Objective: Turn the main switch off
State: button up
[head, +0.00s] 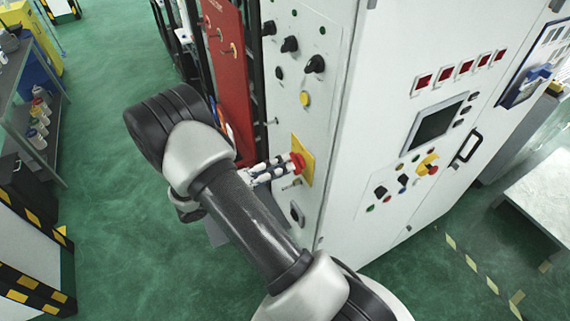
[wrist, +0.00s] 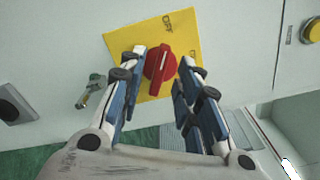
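The main switch is a red rotary knob (wrist: 160,68) on a square yellow plate (wrist: 118,42). "OFF" lettering shows on the plate in the wrist view. In the head view, the red knob (head: 298,162) and yellow plate (head: 307,158) sit low on the narrow side of the white cabinet. My gripper (wrist: 160,75) is open, with one finger on each side of the knob. A gap shows between the fingers and the knob's grip bar, so I see no clear grip. The gripper also shows in the head view (head: 285,168), right at the plate, partly hidden by my arm.
A key-like fitting (wrist: 90,92) sticks out left of the plate. A yellow button (head: 304,99) and black knobs (head: 315,64) are higher on the same panel. A red panel (head: 228,75) stands to the left. Green floor is free further left.

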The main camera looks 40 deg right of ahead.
jog(key=v, duration=1)
jog(key=shift+a, duration=0.25)
